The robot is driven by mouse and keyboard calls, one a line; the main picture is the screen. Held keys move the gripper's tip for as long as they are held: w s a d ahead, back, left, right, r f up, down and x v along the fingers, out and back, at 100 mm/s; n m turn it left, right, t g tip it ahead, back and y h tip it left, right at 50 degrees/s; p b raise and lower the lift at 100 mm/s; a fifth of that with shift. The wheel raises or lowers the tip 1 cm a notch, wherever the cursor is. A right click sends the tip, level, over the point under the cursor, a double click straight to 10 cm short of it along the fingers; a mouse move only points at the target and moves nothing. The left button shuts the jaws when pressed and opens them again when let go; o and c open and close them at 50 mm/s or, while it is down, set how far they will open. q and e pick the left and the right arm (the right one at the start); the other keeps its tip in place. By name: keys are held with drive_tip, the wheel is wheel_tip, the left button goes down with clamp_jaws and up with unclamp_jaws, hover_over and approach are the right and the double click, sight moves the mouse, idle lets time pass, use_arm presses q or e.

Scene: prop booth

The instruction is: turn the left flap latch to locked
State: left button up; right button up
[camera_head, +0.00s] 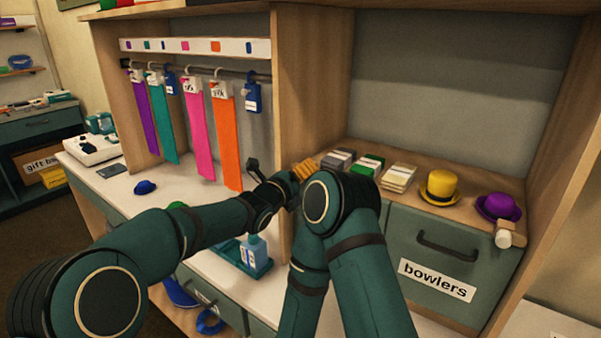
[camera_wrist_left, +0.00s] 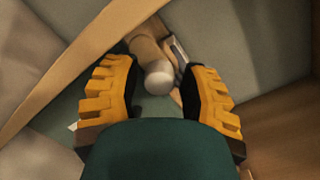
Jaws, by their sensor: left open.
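In the left wrist view, a latch (camera_wrist_left: 158,76) with a tan arm and a pale rounded end shows between the fingers of my left gripper (camera_wrist_left: 160,92). The fingers are spread, with yellow ridged pads on both sides of the latch's end; I cannot tell whether they touch it. In the head view, yellow pads of the left gripper (camera_head: 303,169) show by the divider's front edge, left of the teal flap (camera_head: 455,255) labelled "bowlers". My arms hide the flap's left side and that latch there. A similar latch (camera_head: 504,236) hangs at the flap's upper right corner. My right gripper is out of view.
A yellow hat (camera_head: 439,188), a purple hat (camera_head: 498,207) and small card stacks (camera_head: 398,178) stand on the shelf above the flap. A wooden divider (camera_head: 309,90) rises beside the left gripper. A blue bottle (camera_head: 256,256) stands in a teal tray below my left wrist.

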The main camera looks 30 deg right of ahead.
use_arm(q)
clamp_jaws()
